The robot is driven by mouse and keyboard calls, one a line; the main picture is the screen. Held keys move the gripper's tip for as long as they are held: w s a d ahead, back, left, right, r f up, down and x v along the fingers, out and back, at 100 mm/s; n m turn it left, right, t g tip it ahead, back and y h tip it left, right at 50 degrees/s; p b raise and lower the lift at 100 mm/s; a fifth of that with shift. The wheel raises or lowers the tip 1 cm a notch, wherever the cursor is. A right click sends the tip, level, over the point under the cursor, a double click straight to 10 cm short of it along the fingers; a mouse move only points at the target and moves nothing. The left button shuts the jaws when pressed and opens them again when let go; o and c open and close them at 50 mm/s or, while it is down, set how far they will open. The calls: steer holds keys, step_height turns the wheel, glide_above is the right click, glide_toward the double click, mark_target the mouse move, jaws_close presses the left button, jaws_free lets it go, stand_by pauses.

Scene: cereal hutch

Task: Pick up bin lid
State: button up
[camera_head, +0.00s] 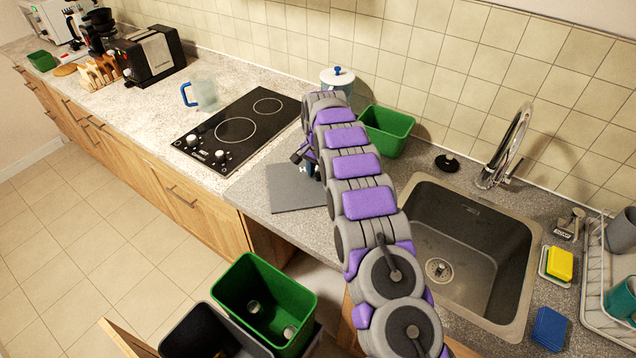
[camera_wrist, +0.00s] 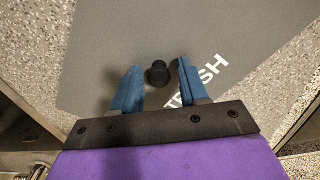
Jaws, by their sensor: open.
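The bin lid (camera_head: 290,196) is a flat grey panel lying on the speckled counter, between the cooktop and the sink. In the wrist view the lid (camera_wrist: 110,50) shows white lettering, partly hidden, and a round black knob (camera_wrist: 157,73). My gripper (camera_wrist: 158,80) is open above the lid, with its two blue fingers on either side of the knob. Nothing is held between them. In the head view my arm covers the right part of the lid, and my gripper (camera_head: 308,168) is mostly hidden.
A green container (camera_head: 387,130) and a white-lidded jar (camera_head: 338,78) stand behind my arm. The sink (camera_head: 465,250) is to the right, the black cooktop (camera_head: 235,128) to the left. Open green (camera_head: 262,300) and grey (camera_head: 205,335) bins stand below the counter's front edge.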

steer(key=shift+c, duration=0.2)
jaws_close()
steer(key=shift+r, duration=0.1)
stand_by(0.4)
